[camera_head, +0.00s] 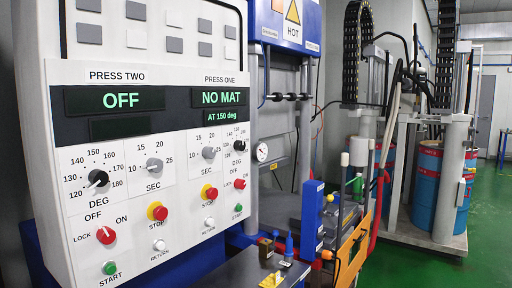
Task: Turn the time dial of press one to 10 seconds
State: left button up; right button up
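The time dial of press one (209,153) is a grey knob on the white control panel (120,215), under the "PRESS ONE" label. Its scale runs 10, 15, 20, 25 with "SEC" below. Its pointer is too small to read surely. The press one display (222,103) reads "NO MAT" and "AT 150 deg". Neither of my grippers shows in the head view, and nothing touches the dial.
Beside the dial are the black degree dial (239,146) and, below, a red stop button (209,192). The similar press two time dial (154,165) is to the left. A dark table (225,272) with small items stands below the panel. Blue drums (428,175) stand behind, right.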

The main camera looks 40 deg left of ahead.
aim_at(208, 152)
jog(key=i, duration=3.05)
jog(key=u, duration=2.6)
